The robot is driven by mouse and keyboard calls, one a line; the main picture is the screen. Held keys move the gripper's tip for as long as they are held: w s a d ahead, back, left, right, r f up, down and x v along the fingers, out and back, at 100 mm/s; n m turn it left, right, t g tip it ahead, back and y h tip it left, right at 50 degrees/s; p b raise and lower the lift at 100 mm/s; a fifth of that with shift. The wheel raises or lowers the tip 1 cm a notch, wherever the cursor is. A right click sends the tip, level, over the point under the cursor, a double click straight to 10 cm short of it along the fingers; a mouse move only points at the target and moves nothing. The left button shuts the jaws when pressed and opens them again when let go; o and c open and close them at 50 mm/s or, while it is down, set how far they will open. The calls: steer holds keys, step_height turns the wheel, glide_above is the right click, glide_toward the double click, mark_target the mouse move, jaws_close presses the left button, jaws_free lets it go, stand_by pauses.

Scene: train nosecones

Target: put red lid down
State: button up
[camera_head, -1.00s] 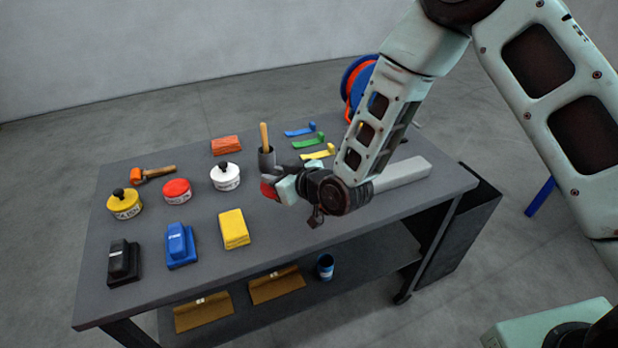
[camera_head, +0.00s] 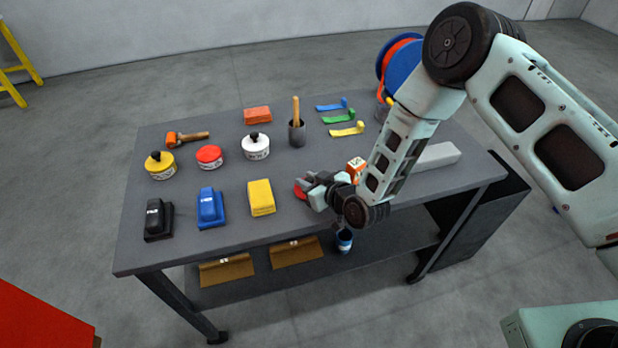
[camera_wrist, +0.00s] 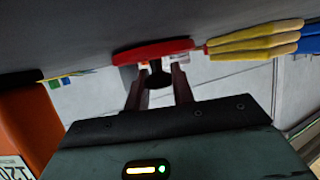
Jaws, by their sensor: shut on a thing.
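My gripper (camera_wrist: 160,92) is shut on the black knob of the red lid (camera_wrist: 152,50), a flat red disc, in the wrist view. In the head view the lid (camera_head: 300,191) shows as a red sliver, mostly hidden by my gripper (camera_head: 312,190). It is at or just above the grey tabletop (camera_head: 240,235), right of the yellow block (camera_head: 261,197); I cannot tell whether it touches. The red tin (camera_head: 209,156) stands without a knobbed lid, between the yellow tin (camera_head: 161,165) and the white tin (camera_head: 256,146), which both have black knobs.
An orange box (camera_head: 356,168) with a white label stands close behind my wrist; it also shows in the wrist view (camera_wrist: 25,125). Blue (camera_head: 210,208) and black (camera_head: 158,219) blocks sit left of the yellow one.

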steer(key=shift+f, duration=0.1)
steer(key=shift+f+b, duration=0.15)
steer(key=shift+b, duration=0.15)
steer(key=o, duration=1)
steer(key=shift+r, duration=0.2)
